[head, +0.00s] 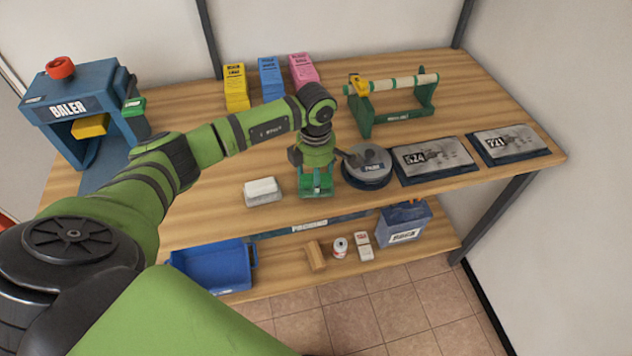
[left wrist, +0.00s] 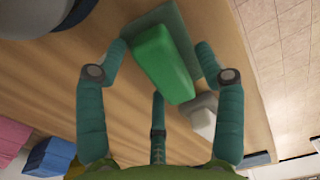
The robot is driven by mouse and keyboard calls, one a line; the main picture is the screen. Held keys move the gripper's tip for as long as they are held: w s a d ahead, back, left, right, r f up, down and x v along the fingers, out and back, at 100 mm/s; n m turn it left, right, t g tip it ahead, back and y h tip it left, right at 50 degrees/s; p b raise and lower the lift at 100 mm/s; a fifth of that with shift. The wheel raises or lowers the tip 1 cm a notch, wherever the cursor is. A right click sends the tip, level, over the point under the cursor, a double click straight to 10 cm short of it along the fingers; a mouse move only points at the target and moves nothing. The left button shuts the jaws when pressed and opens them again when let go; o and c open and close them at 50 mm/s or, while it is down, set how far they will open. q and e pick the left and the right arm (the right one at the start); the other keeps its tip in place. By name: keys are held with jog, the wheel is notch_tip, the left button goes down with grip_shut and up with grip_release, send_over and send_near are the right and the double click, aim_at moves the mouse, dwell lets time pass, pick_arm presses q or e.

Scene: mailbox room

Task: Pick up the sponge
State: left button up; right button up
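A green block (left wrist: 165,62), which looks like the sponge, lies on a flat dark-green base on the wooden table. In the head view the green block (head: 316,184) is near the table's front edge, partly covered by my left gripper (head: 316,168). In the left wrist view my left gripper (left wrist: 161,50) is open, its fingers spread to either side of the block with gaps between. It holds nothing. A white block (head: 263,190) in a pale tray sits just left of it. My right gripper is out of view.
A round grey-topped tin (head: 367,166) stands close on the right, beside two dark numbered pads (head: 436,160). A green roller stand (head: 392,105) and coloured boxes (head: 270,78) are behind. The blue baler (head: 75,115) is at left. A lower shelf holds a blue bin (head: 212,266).

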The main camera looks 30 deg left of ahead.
pick_arm(q)
jog(key=c, duration=0.9)
jog(key=shift+c, duration=0.2)
jog(key=shift+r, duration=0.15)
jog(key=shift+r, duration=0.25)
jog(key=r+b, duration=0.1)
jog(key=d+r+b, duration=0.1)
jog(key=r, duration=0.1)
jog(key=shift+r, duration=0.25)
jog(key=d+r+b, duration=0.3)
jog(key=d+r, duration=0.3)
jog(key=d, duration=0.4)
jog(key=shift+s+d+r+b, duration=0.25)
jog(key=shift+d+r+b, duration=0.1)
jog(key=shift+d+r, duration=0.05)
